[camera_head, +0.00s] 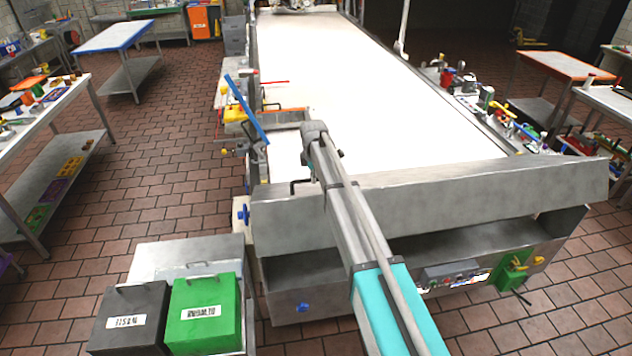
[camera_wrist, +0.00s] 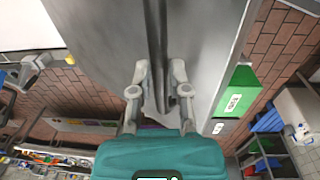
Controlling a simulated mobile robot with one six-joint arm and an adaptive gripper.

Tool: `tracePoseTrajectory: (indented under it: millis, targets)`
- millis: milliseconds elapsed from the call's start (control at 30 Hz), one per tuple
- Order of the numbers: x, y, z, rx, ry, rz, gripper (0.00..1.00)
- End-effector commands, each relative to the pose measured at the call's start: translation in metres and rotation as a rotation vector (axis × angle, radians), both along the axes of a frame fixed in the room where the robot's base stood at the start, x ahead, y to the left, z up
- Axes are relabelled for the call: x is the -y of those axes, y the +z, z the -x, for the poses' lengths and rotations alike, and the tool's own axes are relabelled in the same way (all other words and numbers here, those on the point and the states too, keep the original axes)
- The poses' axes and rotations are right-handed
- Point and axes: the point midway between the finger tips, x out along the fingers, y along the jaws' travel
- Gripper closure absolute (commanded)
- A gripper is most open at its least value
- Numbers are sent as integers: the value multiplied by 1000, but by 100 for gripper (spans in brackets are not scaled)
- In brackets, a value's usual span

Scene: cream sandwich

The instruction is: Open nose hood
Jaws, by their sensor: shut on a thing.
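The nose hood (camera_head: 470,195) is a long grey metal panel across the near end of the white conveyor in the head view. It stands tilted, with a dark open gap between its lower edge and the machine body. A small black handle (camera_head: 300,186) shows near its left end. My arm crosses in front of the hood and hides part of it; my gripper cannot be made out there. In the wrist view, my gripper (camera_wrist: 160,78) has both fingers closed in at the grey hood panel (camera_wrist: 205,45), around a dark narrow part. The exact grip point is partly hidden.
The conveyor belt (camera_head: 400,95) runs away behind the hood. A grey bag (camera_head: 130,320) and a green bag (camera_head: 203,312) stand at lower left. A blue bar (camera_head: 245,108) leans at the machine's left side. Cluttered tables line both sides; tiled floor (camera_head: 150,200) is clear at left.

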Motion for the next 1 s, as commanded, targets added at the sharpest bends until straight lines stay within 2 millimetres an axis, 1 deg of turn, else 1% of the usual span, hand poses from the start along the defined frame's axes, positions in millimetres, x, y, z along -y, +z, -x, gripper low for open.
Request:
tracePoseTrajectory:
  millis: [33, 300, 500, 700, 1000]
  targets:
    - [-4, 12, -14, 11, 1, -5, 100]
    - [-11, 40, -41, 11, 1, -4, 100]
    - [-15, 52, -56, 11, 0, -4, 100]
    - [-16, 58, -63, 11, 0, -4, 100]
    - [-16, 58, -65, 11, -1, -4, 100]
